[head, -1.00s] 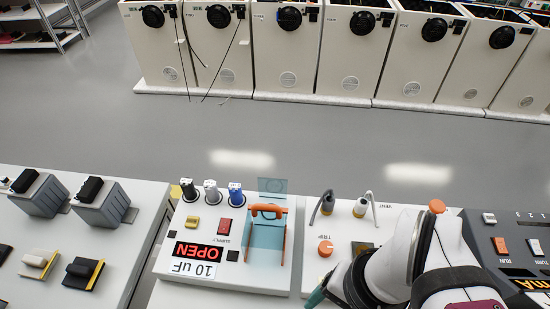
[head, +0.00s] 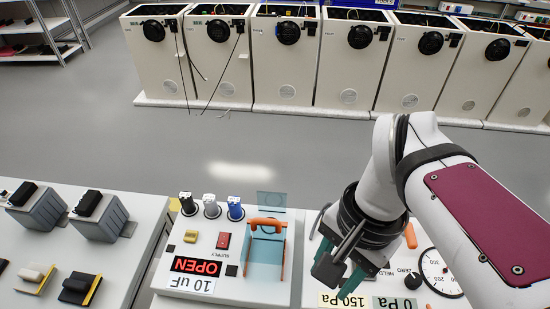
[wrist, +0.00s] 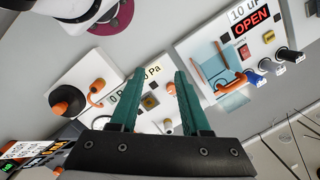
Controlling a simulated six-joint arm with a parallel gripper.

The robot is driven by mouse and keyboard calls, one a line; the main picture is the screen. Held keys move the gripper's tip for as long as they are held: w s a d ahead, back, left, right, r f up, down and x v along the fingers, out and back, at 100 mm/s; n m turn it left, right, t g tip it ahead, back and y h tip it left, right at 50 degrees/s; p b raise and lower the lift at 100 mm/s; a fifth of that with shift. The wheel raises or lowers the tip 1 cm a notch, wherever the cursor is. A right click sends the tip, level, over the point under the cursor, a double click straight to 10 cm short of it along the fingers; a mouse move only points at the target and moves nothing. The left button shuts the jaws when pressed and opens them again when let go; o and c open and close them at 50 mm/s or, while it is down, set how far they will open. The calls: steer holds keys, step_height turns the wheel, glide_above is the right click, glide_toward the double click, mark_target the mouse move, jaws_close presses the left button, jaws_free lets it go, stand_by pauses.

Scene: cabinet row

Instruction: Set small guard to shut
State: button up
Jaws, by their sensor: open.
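The small guard (head: 264,256) is a clear, bluish cover with orange side arms and an orange handle (head: 267,223), on the white 10 uF panel. A clear pane (head: 271,200) stands out past the panel's far edge; I cannot tell the guard's exact angle. The panel's display (head: 196,266) reads OPEN in red. The guard also shows in the wrist view (wrist: 208,68), right of my gripper. My gripper (wrist: 160,74), with teal fingers, is open and empty. In the head view it (head: 336,252) is above the neighbouring panel, right of the guard and apart from it.
Black, white and blue terminals (head: 211,207) stand behind a yellow button (head: 191,236) and a red switch (head: 223,240), left of the guard. A gauge (head: 440,272) and a knob (head: 412,280) lie under my arm at right. Grey blocks (head: 98,217) stand on the left bench.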

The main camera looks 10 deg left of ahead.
steer(key=w+a+r+m+g+h, duration=0.1)
steer(key=w+a+r+m, duration=0.2)
steer(key=w+a+m, duration=0.45)
steer(key=w+a+r+m, duration=0.2)
steer(key=w+a+m, duration=0.15)
steer(key=w, duration=0.75)
steer(key=n, duration=0.1)
glide_toward(265, 246)
steer(key=w+f, duration=0.1)
steer(key=f, duration=0.1)
steer(key=w+f, duration=0.1)
steer(key=shift+w+a+f, duration=0.25)
steer(key=shift+w+f, duration=0.05)
steer(key=shift+f, duration=0.05)
jaws_close()
